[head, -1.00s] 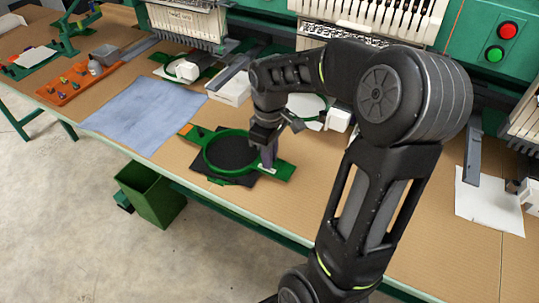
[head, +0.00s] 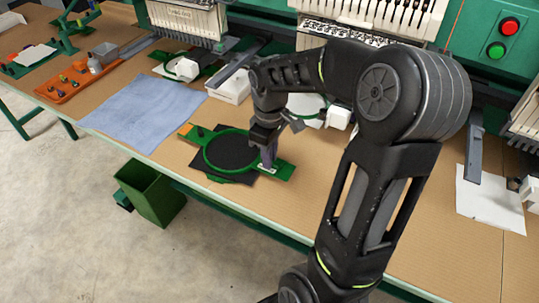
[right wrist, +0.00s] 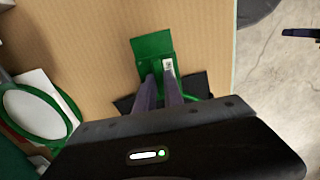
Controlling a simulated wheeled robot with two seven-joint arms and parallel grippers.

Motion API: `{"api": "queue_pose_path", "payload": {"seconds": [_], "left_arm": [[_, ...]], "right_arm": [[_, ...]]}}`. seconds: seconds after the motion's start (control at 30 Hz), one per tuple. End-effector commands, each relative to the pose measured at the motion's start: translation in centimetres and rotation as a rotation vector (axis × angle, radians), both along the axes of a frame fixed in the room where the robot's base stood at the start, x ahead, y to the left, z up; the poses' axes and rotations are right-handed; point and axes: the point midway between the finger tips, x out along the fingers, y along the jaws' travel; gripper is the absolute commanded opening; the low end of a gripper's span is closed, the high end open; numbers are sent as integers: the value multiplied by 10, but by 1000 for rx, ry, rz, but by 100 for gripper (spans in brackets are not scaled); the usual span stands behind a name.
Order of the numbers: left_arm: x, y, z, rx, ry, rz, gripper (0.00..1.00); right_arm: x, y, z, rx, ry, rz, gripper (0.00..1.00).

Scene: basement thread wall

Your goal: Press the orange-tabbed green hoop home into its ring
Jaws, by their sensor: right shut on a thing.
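The green hoop (head: 208,159) with an orange tab (head: 186,129) at its left lies over black fabric (head: 231,154) near the table's front edge. Its ring appears to lie beneath the hoop; I cannot tell how far the two are fitted together. My right gripper (head: 268,163) is shut on the hoop's right end, by the green plate with a small white label. In the right wrist view, its two fingers (right wrist: 163,92) stand at that green plate (right wrist: 153,46), and my gripper body hides most of the hoop. My left gripper is not in view.
A blue-grey cloth (head: 142,107) lies left of the hoop, and an orange tray (head: 80,82) with spools is farther left. A green bin (head: 150,192) stands below the front edge. Embroidery machines (head: 186,20) line the back. Bare table lies right of the hoop.

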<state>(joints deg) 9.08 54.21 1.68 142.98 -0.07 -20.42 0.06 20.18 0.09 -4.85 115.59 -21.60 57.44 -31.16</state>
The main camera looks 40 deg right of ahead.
Motion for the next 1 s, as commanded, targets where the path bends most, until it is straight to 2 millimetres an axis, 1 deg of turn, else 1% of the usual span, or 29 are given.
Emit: {"api": "queue_pose_path", "payload": {"seconds": [0.07, 0.1, 0.3, 0.4, 0.63, 0.77, 0.87, 1.0], "left_arm": [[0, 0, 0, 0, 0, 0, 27], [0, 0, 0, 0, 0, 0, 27], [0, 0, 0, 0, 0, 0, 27], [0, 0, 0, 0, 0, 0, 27], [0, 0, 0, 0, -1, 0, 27], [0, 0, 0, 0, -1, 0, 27], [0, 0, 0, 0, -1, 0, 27], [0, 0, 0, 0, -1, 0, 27]], "right_arm": [[0, 0, 0, 0, 0, 0, 0], [0, 0, 0, 0, 0, 0, 14], [0, 0, 0, 0, 0, 0, 31], [0, 0, 0, 0, 0, 0, 38], [0, 0, 0, 0, 0, 0, 38], [0, 0, 6, -1, -1, 0, 38], [1, 0, 18, -1, -2, 0, 38], [1, 0, 41, -1, -4, 0, 38]]}}
